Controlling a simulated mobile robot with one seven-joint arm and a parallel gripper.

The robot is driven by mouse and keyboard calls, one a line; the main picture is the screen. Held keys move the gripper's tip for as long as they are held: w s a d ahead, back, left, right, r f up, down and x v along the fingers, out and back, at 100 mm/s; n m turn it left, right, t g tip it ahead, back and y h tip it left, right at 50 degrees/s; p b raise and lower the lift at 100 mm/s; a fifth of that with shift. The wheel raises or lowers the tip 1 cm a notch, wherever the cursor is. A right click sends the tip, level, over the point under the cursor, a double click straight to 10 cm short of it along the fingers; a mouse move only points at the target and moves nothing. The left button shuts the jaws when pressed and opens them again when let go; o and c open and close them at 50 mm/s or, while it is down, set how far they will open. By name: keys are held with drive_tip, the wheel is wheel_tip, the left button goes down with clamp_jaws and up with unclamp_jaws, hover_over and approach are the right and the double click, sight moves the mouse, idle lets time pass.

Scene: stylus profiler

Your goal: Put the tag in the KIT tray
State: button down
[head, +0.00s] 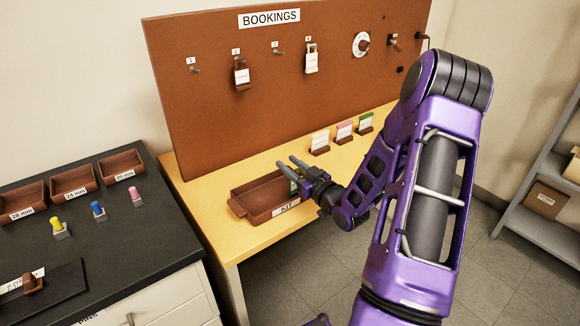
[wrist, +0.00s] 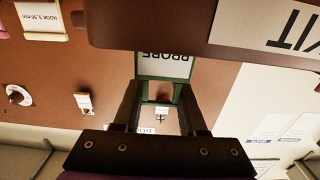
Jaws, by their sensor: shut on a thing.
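The tag, green-edged with a white label reading PROBE (wrist: 163,62), is between the fingers of my gripper (wrist: 161,90) in the wrist view. In the head view my gripper (head: 287,164) is over the right part of the brown KIT tray (head: 240,210), shut on the tag. The tray's wall and KIT label also show in the wrist view (wrist: 190,30).
A brown BOOKINGS board (head: 215,120) with hooks and hanging tags stands behind the yellow table (head: 215,185). Several card holders (head: 343,133) stand behind the tray. A black bench (head: 130,220) with bins and coloured pegs is at left, grey shelves (head: 545,225) at right.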

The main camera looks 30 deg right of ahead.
drive_tip(key=shift+f, duration=0.1)
drive_tip(key=shift+f, duration=0.1)
drive_tip(key=shift+c, duration=2.3)
unclamp_jaws()
drive_tip(key=shift+r, duration=0.2)
drive_tip(key=shift+r, duration=0.2)
drive_tip(key=s+d, duration=0.2)
drive_tip(key=s, duration=0.9)
drive_tip(key=shift+s+d+f, duration=0.15)
drive_tip(key=shift+s, duration=0.25)
